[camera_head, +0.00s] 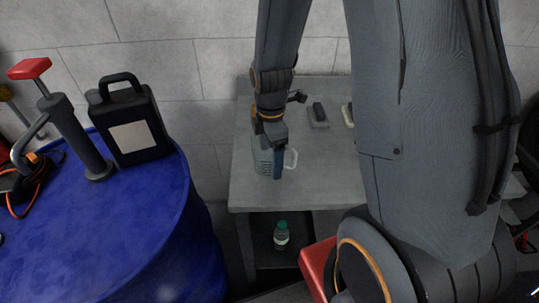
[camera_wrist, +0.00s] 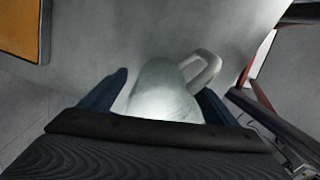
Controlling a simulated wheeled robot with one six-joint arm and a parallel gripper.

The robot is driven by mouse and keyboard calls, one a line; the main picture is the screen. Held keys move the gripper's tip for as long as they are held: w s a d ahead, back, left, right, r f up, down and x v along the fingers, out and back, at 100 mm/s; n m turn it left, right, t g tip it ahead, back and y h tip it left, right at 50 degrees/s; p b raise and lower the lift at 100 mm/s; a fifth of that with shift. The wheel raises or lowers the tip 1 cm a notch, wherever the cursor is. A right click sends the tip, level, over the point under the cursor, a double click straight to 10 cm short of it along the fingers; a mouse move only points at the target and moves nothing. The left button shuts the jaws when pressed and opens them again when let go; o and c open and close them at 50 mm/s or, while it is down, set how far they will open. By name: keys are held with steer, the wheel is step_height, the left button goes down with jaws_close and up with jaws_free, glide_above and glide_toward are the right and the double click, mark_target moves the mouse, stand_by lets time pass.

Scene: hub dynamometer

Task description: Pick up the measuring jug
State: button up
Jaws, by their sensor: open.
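The measuring jug (camera_head: 262,157) is a translucent pale vessel with a white loop handle, standing on the grey table (camera_head: 240,192). In the wrist view the jug (camera_wrist: 165,98) lies between the two blue fingers, its handle to the upper right. My gripper (camera_head: 273,165) reaches down over it from above. My gripper (camera_wrist: 163,95) is open, with one finger on each side of the jug. I cannot tell whether either finger touches it. My gripper hides part of the jug in the head view.
A blue drum (camera_head: 120,235) at left carries a black canister (camera_head: 128,125) and a grey pump with a red handle (camera_head: 70,130). A dark block (camera_head: 318,113) sits on the table behind the jug. A bottle (camera_head: 281,236) stands on the shelf below.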

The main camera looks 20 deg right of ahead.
steer(key=shift+s+a, duration=0.1)
steer(key=shift+a, duration=0.1)
steer(key=shift+c, duration=0.5)
steer(key=c, duration=1)
steer(key=shift+a, duration=0.1)
steer(key=shift+c, duration=0.2)
steer(key=shift+r, duration=0.2)
